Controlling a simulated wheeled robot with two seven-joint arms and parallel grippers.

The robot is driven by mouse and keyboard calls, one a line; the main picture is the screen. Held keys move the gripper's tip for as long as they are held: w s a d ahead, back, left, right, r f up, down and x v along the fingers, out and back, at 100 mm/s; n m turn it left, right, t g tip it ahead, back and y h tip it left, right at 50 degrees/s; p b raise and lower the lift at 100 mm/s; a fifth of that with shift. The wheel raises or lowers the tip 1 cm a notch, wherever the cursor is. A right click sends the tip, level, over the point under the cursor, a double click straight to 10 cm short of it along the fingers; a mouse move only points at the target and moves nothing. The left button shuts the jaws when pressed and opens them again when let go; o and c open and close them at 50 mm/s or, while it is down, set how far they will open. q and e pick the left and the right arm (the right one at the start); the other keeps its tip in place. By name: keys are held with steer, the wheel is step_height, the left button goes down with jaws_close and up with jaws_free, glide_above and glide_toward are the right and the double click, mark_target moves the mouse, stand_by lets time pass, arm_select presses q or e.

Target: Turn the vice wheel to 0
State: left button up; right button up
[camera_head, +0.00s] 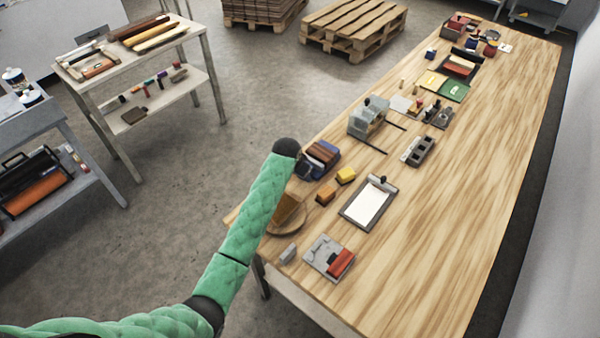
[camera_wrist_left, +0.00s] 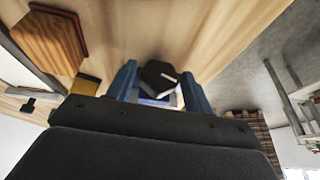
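A grey device with two dark bars (camera_head: 367,118), possibly the vice, stands on the left edge of the long wooden table. I cannot make out a numbered wheel or its setting. My left arm reaches up to the table's left edge, and its dark wrist is short of the grey device. In the left wrist view my left gripper (camera_wrist_left: 158,88) has two blue fingers set apart. A dark six-sided knob-like piece (camera_wrist_left: 158,74) shows between them, above a pale blurred part. I cannot tell whether the fingers touch it. My right gripper is not in view.
On the wooden table (camera_head: 450,200) are a clipboard (camera_head: 368,202), yellow block (camera_head: 346,175), orange block (camera_head: 326,195), red-and-grey pad (camera_head: 330,258) and dark slotted block (camera_head: 420,150). Brown and blue blocks (camera_head: 320,155) are beside my wrist. The table's right side is clear.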

arm_select(q)
steer(key=c, duration=0.6)
steer(key=shift+c, duration=0.2)
steer(key=shift+r, duration=0.1)
steer(key=g+h, duration=0.2)
steer(key=shift+w+a+n+h, duration=0.15)
steer(key=shift+a+n+h, duration=0.1)
steer(key=shift+n+h, duration=0.15)
steer(key=shift+w+a+n+g+h, duration=0.15)
steer(key=shift+n+g+h, duration=0.15)
steer(key=shift+g+h, duration=0.65)
steer(key=shift+h, duration=0.35)
